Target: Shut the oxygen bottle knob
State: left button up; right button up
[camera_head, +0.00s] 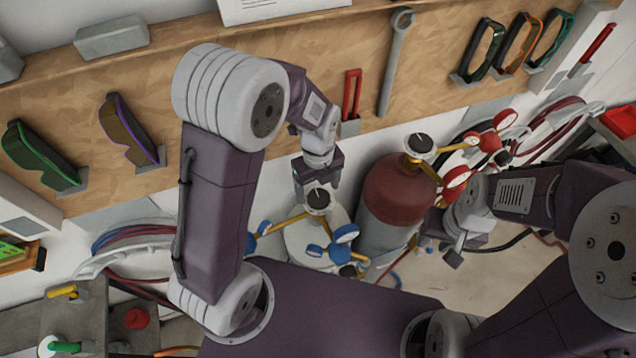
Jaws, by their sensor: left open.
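A pale bottle (310,236) with blue gauges stands below the middle of the view; I take it for the oxygen bottle. Its round dark-topped knob (318,200) is on top. My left gripper (318,184) points down just above this knob, its jaws open. Whether the fingers touch the knob, I cannot tell. A dark red bottle (393,190) with red gauges and its own knob (420,143) stands to the right. My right gripper (457,246) hangs low to the right of the red bottle, away from both knobs; its jaws are unclear.
A wooden tool board (250,150) runs behind, with goggles (128,130), a wrench (395,65) and a red-handled tool (351,95). Coiled hoses (130,245) hang at left and right. A grey bench (100,320) with a red knob is at lower left.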

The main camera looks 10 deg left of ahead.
aim_at(318, 196)
pick_arm(q)
notch_tip(318, 196, up, 7)
jog(key=shift+b, duration=0.3)
jog(key=shift+f, duration=0.15)
